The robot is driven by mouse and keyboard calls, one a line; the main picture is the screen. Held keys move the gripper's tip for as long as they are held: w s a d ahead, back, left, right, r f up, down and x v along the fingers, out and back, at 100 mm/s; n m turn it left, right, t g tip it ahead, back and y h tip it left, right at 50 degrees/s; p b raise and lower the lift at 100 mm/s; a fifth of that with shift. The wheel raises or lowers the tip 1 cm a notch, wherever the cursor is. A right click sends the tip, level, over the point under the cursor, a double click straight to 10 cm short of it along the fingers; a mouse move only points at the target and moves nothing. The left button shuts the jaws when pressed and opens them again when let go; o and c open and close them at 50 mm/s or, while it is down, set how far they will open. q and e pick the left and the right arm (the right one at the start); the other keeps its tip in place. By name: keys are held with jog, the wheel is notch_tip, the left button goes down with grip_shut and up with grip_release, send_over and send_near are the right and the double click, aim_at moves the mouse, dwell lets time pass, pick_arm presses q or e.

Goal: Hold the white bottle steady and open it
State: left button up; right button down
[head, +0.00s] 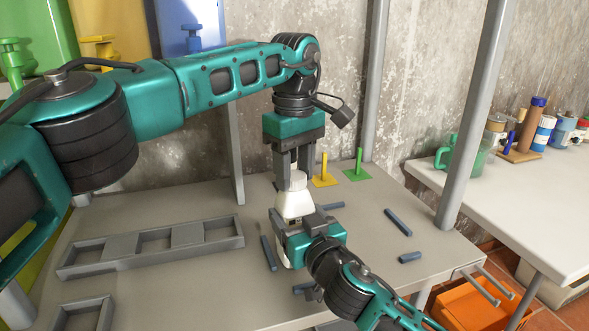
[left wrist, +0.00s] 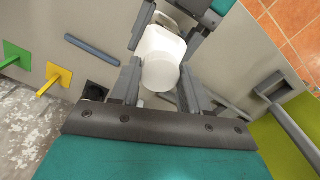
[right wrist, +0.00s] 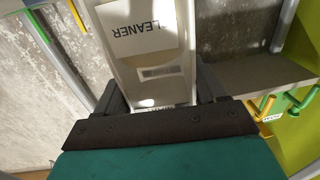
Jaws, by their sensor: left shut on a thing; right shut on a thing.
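The white bottle (head: 292,208) stands upright over the grey table, its lower part hidden by my right gripper. Its label reads "CLEANER" in the right wrist view (right wrist: 140,30). My right gripper (head: 291,236) is shut on the bottle's body from the near side. My left gripper (head: 294,182) points down from above and is shut on the white cap (head: 297,180) at the top of the bottle. In the left wrist view the round cap (left wrist: 160,74) sits between the fingers, and the cap is still on the bottle.
Several blue-grey bars lie on the table (head: 190,280), one at the right (head: 398,222). A grey compartment frame (head: 150,247) lies at left. Yellow (head: 325,172) and green (head: 358,166) pegs stand behind. A side table (head: 500,190) holds bottles and a green jug.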

pick_arm(q)
jog(key=n, duration=0.5)
jog(key=shift+n, duration=0.3)
jog(key=n, duration=1)
jog(key=shift+n, duration=0.4)
jog(key=n, duration=1.7)
jog(key=shift+r+n, duration=0.1)
jog(key=shift+n, duration=0.3)
jog(key=n, duration=0.4)
